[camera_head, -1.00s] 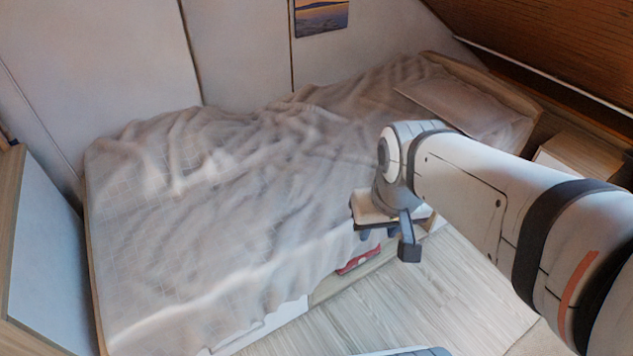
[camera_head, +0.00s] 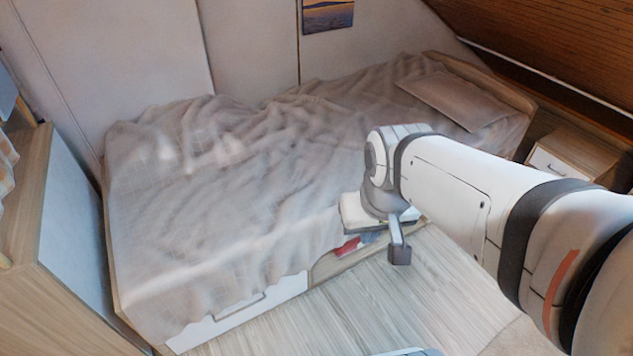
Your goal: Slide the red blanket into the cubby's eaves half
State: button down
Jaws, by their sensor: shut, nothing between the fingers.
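The red blanket (camera_head: 346,247) shows as a small red patch in the cubby (camera_head: 325,267), an open space low in the bed's side. Much of the blanket and the cubby's inside is hidden behind my arm and the overhanging bedspread. My gripper (camera_head: 399,254) is at the end of the arm, to the right of the red patch, over the floor in the picture. It appears apart from the blanket. The fingers are shut with nothing in them.
A rumpled beige bedspread (camera_head: 230,190) covers the bed, with a pillow (camera_head: 455,97) at the far right. A white drawer front (camera_head: 240,308) is left of the cubby. A nightstand (camera_head: 558,163) stands right, a wooden cabinet (camera_head: 45,215) left. The wooden floor (camera_head: 345,305) is clear.

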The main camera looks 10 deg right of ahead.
aim_at(355, 244)
jog(key=k, duration=1.35)
jog(key=z, duration=0.35)
jog(key=i, duration=0.95)
jog(key=z, duration=0.05)
